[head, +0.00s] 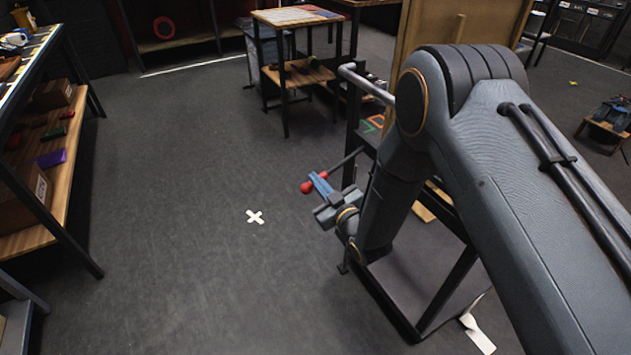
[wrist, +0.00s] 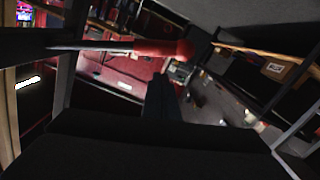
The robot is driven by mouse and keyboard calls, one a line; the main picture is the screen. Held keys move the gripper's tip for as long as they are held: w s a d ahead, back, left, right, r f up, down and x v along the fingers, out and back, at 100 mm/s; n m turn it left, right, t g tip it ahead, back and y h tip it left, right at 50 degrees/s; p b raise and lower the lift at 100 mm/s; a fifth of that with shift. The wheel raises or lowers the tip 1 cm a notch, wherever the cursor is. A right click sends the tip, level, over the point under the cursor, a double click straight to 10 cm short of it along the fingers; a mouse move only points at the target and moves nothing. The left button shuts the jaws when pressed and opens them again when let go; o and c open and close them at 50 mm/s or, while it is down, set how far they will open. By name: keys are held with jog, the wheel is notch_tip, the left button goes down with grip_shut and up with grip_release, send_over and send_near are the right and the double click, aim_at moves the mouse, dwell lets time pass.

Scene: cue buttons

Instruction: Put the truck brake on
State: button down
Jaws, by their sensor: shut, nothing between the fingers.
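The truck (head: 385,298) has a dark frame and a grey push handle (head: 366,83); my arm hides much of it. A brake lever with a red knob (head: 306,187) sticks out from its left side, sloping down to the left. In the wrist view the lever's red end (wrist: 165,47) lies across the picture, with a thin metal rod running left from it. My gripper (head: 318,181) is shut and empty, close beside the red knob. In the wrist view its dark fingers (wrist: 160,88) point at the lever just below the red end. I cannot tell whether they touch.
A white cross (head: 255,217) marks the open floor left of the truck. A shelf (head: 60,190) with boxes stands at the far left. A small table (head: 297,17) stands behind. A tall brown panel (head: 410,30) rises behind my arm.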

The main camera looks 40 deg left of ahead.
jog(key=r+v, duration=0.1)
jog(key=v, duration=0.9)
jog(key=shift+s+r+b, duration=0.2)
jog(key=shift+s+b, duration=0.05)
jog(key=shift+b, duration=0.15)
jog(key=shift+s+a, duration=0.1)
jog(key=shift+a, duration=0.05)
